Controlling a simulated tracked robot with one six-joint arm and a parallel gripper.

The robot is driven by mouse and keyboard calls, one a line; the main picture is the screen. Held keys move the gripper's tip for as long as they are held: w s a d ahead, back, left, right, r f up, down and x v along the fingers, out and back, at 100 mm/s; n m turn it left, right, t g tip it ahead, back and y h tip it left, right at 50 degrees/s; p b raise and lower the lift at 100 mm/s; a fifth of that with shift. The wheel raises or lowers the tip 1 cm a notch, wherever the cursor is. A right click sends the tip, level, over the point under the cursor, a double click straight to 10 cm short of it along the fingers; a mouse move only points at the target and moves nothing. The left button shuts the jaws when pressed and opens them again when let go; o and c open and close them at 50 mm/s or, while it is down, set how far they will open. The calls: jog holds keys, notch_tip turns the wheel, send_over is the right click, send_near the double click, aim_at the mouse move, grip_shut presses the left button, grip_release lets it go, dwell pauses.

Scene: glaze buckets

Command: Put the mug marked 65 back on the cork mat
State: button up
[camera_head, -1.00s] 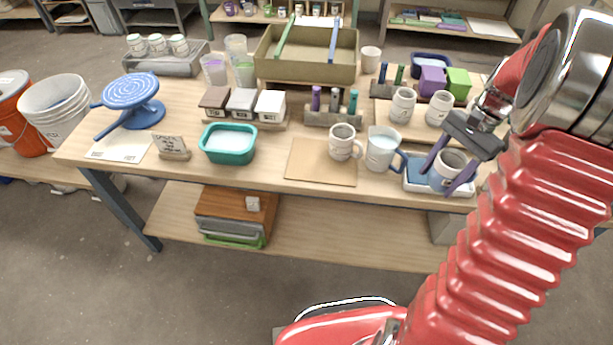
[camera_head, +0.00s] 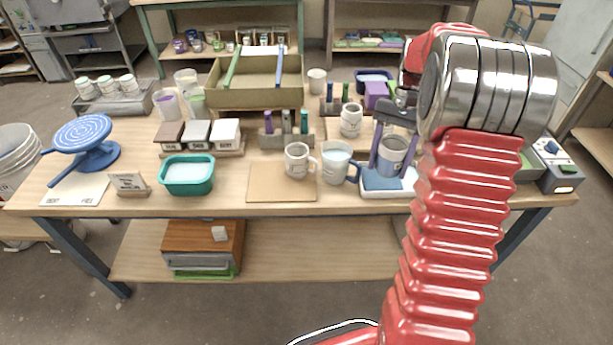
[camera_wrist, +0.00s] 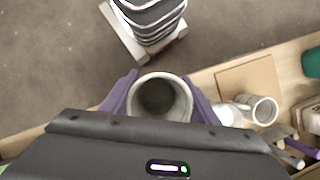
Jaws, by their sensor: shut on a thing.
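My gripper (camera_head: 392,166) is shut on a light grey mug (camera_head: 394,146), with its purple fingers on either side. The mug appears upright and slightly raised above a white tray (camera_head: 392,194) with a blue pad. No marking on it is readable. In the wrist view the held mug (camera_wrist: 160,96) shows its open top between the fingers. The tan cork mat (camera_head: 265,183) lies at the table's front edge, left of the gripper. Another mug (camera_head: 296,160) stands on its back right part. The mat also shows in the wrist view (camera_wrist: 245,82).
A pale jug with a blue handle (camera_head: 337,163) stands between the mat and the tray. A teal tub (camera_head: 187,178) is left of the mat. The mat's front left is bare.

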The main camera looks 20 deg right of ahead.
jog(key=w+a+n+h, duration=0.1)
jog(key=w+a+n, duration=0.3)
jog(key=w+a, duration=0.3)
jog(key=w+a+f+n+g+h, duration=0.1)
jog(key=w+a+n, duration=0.3)
jog(key=w+a, duration=0.4)
jog(key=a+h, duration=0.1)
jog(key=a, duration=0.6)
jog(key=shift+a+f+n, duration=0.15)
jog(key=shift+a+n, duration=0.15)
jog(key=shift+a, duration=0.1)
